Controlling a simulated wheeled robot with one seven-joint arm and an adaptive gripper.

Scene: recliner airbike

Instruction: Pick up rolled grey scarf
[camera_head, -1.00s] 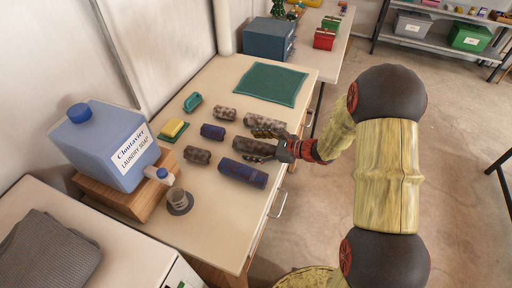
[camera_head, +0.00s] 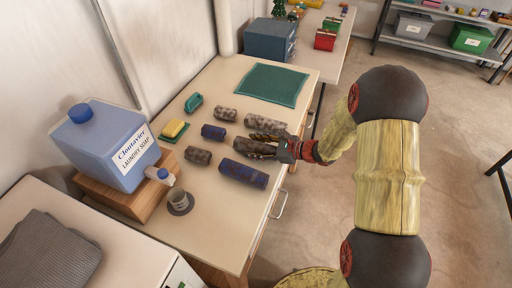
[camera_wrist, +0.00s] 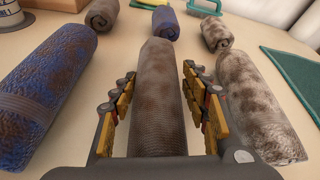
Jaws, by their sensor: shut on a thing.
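The rolled grey scarf (camera_wrist: 159,85) is a long grey-brown roll lying lengthwise between my fingers in the wrist view. In the head view the scarf (camera_head: 246,147) lies on the cream counter, partly covered by my gripper. My gripper (camera_head: 264,145) reaches in from the right and is shut on the scarf. In the wrist view my gripper (camera_wrist: 160,105) has one padded finger along each side of the roll. The scarf appears to rest on the counter; its near end is hidden by the gripper.
A blue roll (camera_head: 243,173) lies close on one side and a mottled roll (camera_wrist: 258,105) on the other. Smaller rolls, including a navy one (camera_head: 213,132), lie behind. A laundry soap jug (camera_head: 105,145) and a cup (camera_head: 179,198) stand left. A green cloth (camera_head: 271,84) lies beyond.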

